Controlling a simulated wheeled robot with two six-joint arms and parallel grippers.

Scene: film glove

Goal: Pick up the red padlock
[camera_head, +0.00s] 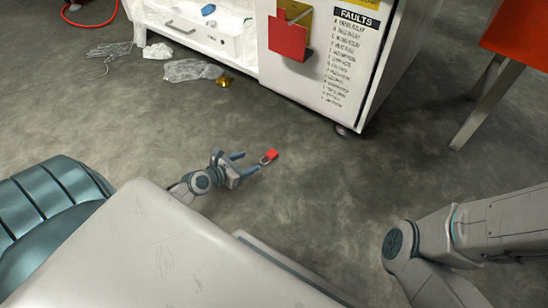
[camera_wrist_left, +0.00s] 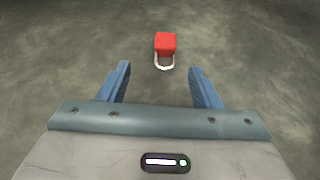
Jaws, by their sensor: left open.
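The red padlock (camera_head: 271,154) lies on the grey floor in the head view, with its silver shackle toward my left gripper. My left gripper (camera_head: 248,164) is open, and its two blue fingers point at the padlock. In the left wrist view the padlock (camera_wrist_left: 165,45) is straight ahead, just beyond the fingertips of the left gripper (camera_wrist_left: 160,75) and roughly centred between them. The gap between the fingers is empty, and I see no contact. My right arm shows at the lower right of the head view, but its gripper is not visible.
The floor around the padlock is clear.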

